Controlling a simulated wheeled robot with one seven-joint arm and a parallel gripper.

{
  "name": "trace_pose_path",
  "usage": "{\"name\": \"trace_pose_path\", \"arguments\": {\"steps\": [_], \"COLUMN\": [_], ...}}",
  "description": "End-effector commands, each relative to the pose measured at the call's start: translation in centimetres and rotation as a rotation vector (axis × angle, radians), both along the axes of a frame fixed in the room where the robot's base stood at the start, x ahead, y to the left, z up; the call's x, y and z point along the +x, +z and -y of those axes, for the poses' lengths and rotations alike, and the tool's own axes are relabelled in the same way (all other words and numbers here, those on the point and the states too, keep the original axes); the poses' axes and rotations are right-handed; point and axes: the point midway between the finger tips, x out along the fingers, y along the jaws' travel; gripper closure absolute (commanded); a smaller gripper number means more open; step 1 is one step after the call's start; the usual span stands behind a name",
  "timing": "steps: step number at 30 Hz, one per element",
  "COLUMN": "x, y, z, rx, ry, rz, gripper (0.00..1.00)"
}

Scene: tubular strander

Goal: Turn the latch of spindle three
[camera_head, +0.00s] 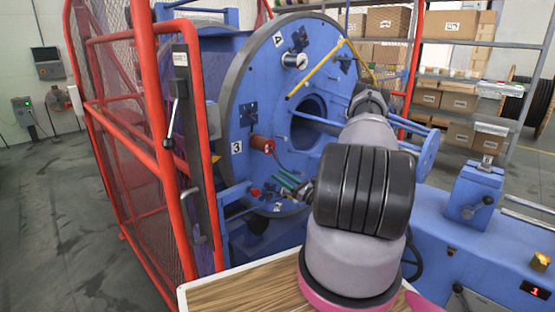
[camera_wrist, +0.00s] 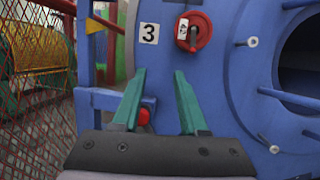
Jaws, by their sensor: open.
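The spindle three latch is a round red piece with a grey lever across its face (camera_wrist: 193,31), right of the white "3" label (camera_wrist: 149,33). In the head view the red latch (camera_head: 262,144) sits on the blue disc (camera_head: 235,110), beside its "3" label (camera_head: 236,148). My gripper (camera_wrist: 160,73) has two green fingers, spread apart with nothing between the tips. In the wrist view the tips lie below the latch, apart from it. In the head view my gripper (camera_head: 281,180) is below and slightly right of the latch, partly hidden by my arm.
A red knob (camera_wrist: 144,116) shows low beside the left finger. A red mesh guard frame (camera_head: 145,80) stands left of the disc. Blue rods (camera_head: 315,118) project at the right. A wooden tabletop (camera_head: 240,290) lies in front. Shelves with cardboard boxes (camera_head: 388,22) stand behind.

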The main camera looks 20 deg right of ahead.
Motion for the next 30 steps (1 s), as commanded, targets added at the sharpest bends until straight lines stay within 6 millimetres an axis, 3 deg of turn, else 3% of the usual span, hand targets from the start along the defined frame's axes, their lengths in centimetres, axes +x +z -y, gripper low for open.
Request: {"name": "trace_pose_path", "arguments": {"steps": [7,14,30], "x": [-2.6,-2.9,5.5], "y": [4.0,5.1,5.1], "z": [3.9,5.0,1.9], "rx": [-0.074,-0.087,-0.087], "ry": [-0.099,-0.144,-0.142], "rz": [-0.234,-0.282,-0.279], "gripper": [0.57,0.57,0.57]}}
